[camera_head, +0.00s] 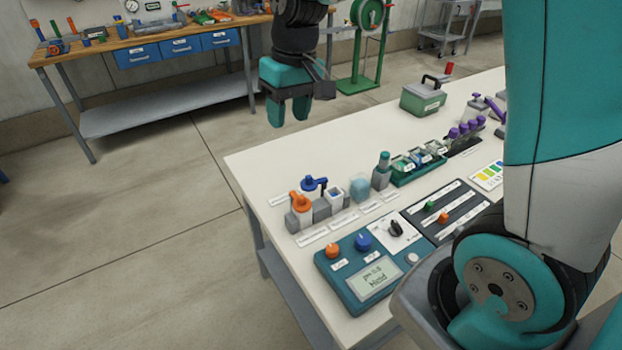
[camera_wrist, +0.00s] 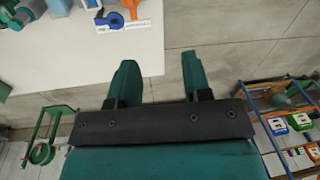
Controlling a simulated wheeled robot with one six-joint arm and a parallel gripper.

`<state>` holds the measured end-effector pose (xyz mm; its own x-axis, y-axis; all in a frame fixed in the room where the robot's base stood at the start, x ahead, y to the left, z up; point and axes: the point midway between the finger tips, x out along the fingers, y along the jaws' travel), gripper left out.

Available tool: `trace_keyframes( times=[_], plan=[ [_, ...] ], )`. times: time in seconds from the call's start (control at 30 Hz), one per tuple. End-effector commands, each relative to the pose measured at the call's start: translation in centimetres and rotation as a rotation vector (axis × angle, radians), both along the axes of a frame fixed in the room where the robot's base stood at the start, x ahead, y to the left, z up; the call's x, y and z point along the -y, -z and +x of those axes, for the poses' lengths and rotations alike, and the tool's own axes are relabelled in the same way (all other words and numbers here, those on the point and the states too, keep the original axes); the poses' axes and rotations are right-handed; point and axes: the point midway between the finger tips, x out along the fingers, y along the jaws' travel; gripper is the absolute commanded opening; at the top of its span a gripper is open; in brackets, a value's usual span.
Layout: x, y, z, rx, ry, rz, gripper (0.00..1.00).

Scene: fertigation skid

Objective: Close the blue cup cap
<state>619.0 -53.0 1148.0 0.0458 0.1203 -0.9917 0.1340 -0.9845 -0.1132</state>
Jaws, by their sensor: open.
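Near the left edge of the white table, a small open-topped pale cup (camera_head: 335,197) shows blue inside. A translucent light-blue block-like piece (camera_head: 360,188) stands right of it. I cannot tell which of these parts is the blue cup cap, or whether it is open. A blue handle (camera_head: 314,183) sits on a grey block, behind an orange handle (camera_head: 299,201). The wrist view shows the blue handle (camera_wrist: 110,21) and orange handle (camera_wrist: 131,8) at the top. My gripper (camera_head: 289,110) is open and empty, high above the table's far left edge; its fingers (camera_wrist: 159,65) point toward the table's edge.
A teal control box (camera_head: 365,270) with knobs stands in front of the handles. A green tray (camera_head: 418,168) of jars and a green-grey case (camera_head: 424,98) lie farther back. The table's back left is bare. A workbench (camera_head: 150,45) stands behind, across open floor.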

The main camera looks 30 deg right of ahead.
Motion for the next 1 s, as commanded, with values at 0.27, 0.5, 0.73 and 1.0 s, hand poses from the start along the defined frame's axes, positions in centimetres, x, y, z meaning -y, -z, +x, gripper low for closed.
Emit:
trace_keyframes(
  times=[0.27, 0.5, 0.73, 1.0],
  plan=[
    [8.3, 7.3, 7.9, -0.057, 0.250, -0.103, 0.45],
    [9.3, 9.7, 8.6, -0.067, 0.277, -0.115, 0.45],
    [9.2, 14.6, 8.5, -0.069, 0.275, -0.114, 0.45],
    [9.1, 20.7, 8.4, -0.069, 0.274, -0.114, 0.45]
  ],
)
